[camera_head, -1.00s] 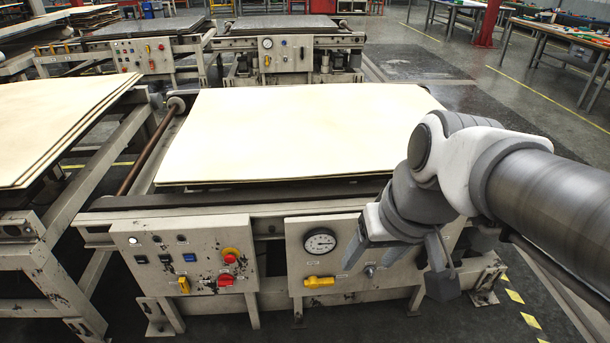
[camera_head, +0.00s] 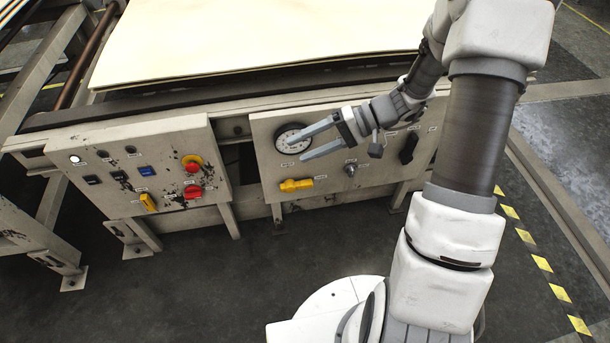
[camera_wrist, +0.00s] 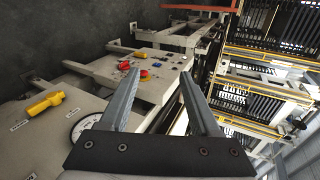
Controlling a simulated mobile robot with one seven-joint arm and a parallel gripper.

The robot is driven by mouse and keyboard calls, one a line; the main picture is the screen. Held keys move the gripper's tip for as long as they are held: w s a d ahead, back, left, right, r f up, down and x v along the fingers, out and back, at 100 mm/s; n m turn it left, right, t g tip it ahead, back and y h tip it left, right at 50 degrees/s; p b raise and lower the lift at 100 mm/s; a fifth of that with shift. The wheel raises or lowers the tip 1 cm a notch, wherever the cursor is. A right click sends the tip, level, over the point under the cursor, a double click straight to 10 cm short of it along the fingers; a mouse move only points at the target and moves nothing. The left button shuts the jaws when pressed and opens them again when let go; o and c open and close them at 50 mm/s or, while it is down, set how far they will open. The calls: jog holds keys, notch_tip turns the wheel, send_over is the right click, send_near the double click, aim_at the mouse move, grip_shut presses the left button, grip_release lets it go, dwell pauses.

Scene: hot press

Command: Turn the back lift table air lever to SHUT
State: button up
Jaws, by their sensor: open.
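A yellow air lever (camera_head: 296,185) sits on the beige gauge panel (camera_head: 262,140) at the front of the lift table, below the round white dial gauge (camera_head: 294,138). Its handle lies about level across the panel. The lever also shows at the left of the wrist view (camera_wrist: 45,104). My gripper (camera_head: 297,151) is open and empty, with its fingers pointing left in front of the gauge, above the lever in the picture and apart from it. In the wrist view my gripper (camera_wrist: 160,85) points toward the other panel, with the lever off to its left. The lever's labels are too small to read.
A second panel (camera_head: 130,165) to the left carries a red-and-yellow stop button (camera_head: 192,163), a red switch (camera_head: 193,191) and a yellow switch (camera_head: 148,201). A grey knob (camera_head: 349,170) and black handle (camera_head: 408,148) are right of the lever. A pale board stack (camera_head: 250,35) lies above.

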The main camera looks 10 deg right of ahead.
aim_at(308, 187)
jog(key=w+d+f+m+t+y+b, duration=0.1)
jog(key=w+d+f+m+t+b, duration=0.15)
jog(key=f, duration=0.45)
jog(key=w+d+f+m+t+b, duration=0.1)
jog(key=d+f+t, duration=0.15)
jog(key=f, duration=0.55)
jog(key=w+d+f+m+t+y+b, duration=0.1)
jog(key=w+f+m+t+b, duration=0.1)
jog(key=f+t, duration=0.35)
jog(key=s+d+f+m+t+h+b, duration=0.2)
jog(key=d+f+m+t+h+b, duration=0.15)
jog(key=f, duration=0.75)
jog(key=s+d+f+m+t+h+b, duration=0.1)
jog(key=d+f+m+t+h+b, duration=0.2)
jog(key=f, duration=0.9)
jog(key=shift+g+h, duration=0.5)
jog(key=shift+h, duration=0.05)
jog(key=b+x, duration=0.1)
jog(key=x, duration=0.4)
jog(key=b+x, duration=0.1)
jog(key=x, duration=0.5)
jog(key=a+b+x, duration=0.1)
jog(key=x, duration=0.4)
jog(key=shift+a+b, duration=0.15)
jog(key=shift+b, duration=0.15)
jog(key=shift+w+a+r, duration=0.15)
jog(key=shift+w+a, duration=0.05)
jog(key=shift+w, duration=0.4)
grip_shut()
